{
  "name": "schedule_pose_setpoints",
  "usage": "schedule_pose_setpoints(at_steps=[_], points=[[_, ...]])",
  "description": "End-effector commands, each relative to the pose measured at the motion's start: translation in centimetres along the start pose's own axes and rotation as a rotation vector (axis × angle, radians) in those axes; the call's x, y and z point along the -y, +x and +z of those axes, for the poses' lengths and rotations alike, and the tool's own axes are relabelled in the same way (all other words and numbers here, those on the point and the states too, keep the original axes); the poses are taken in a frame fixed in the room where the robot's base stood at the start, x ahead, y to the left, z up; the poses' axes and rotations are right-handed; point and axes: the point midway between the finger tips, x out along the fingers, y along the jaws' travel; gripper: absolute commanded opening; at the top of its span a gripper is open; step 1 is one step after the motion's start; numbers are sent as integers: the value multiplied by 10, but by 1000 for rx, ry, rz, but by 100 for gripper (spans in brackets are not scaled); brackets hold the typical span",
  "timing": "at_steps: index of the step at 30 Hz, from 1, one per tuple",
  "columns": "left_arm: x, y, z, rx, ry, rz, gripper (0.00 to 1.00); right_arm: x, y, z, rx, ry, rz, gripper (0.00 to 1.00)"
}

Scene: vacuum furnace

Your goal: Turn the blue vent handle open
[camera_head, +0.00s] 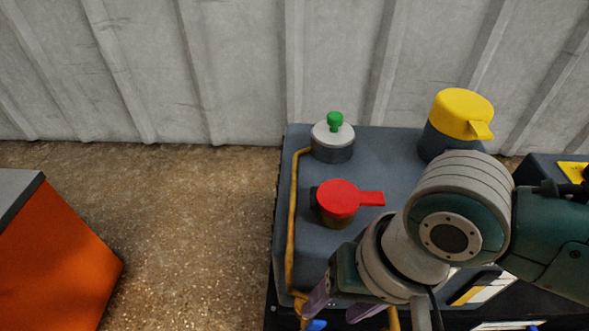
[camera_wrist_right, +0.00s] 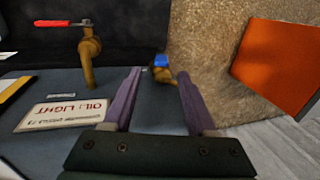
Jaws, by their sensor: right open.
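The blue vent handle (camera_wrist_right: 161,60) shows small in the right wrist view, by a brass-coloured fitting (camera_wrist_right: 183,77). In the head view only a bit of blue (camera_head: 316,325) shows at the bottom edge, beside my right gripper. My right gripper (camera_head: 341,306) is open, with its purple fingers pointing down. In the right wrist view the gripper (camera_wrist_right: 160,75) has the blue handle between and a little beyond its fingertips, with no clear contact. The handle's full shape and turn angle cannot be told. My left gripper is not in view.
The grey-blue unit (camera_head: 385,165) carries a red-handled knob (camera_head: 340,197), a yellow-capped knob (camera_head: 462,115) and a green-tipped knob (camera_head: 335,122). A yellow pipe (camera_head: 292,220) runs along its left edge. A red-lever brass valve (camera_wrist_right: 88,45) stands nearby. An orange cabinet (camera_head: 60,255) is left, across open floor.

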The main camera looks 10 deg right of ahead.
Motion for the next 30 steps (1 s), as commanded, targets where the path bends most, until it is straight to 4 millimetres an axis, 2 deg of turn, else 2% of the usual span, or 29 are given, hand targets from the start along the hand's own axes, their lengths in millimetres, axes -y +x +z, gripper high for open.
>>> schedule_pose_setpoints(at_steps=[9,15,20,28,30], points=[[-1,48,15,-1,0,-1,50,-1,60,0,-1,-1,-1,57],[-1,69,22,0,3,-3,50,0,87,0,-1,-2,-1,57],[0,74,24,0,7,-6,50,0,94,0,-1,-2,-1,57],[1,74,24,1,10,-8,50,1,94,0,0,-2,-1,57],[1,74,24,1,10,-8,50,1,94,0,0,-2,-1,52]])
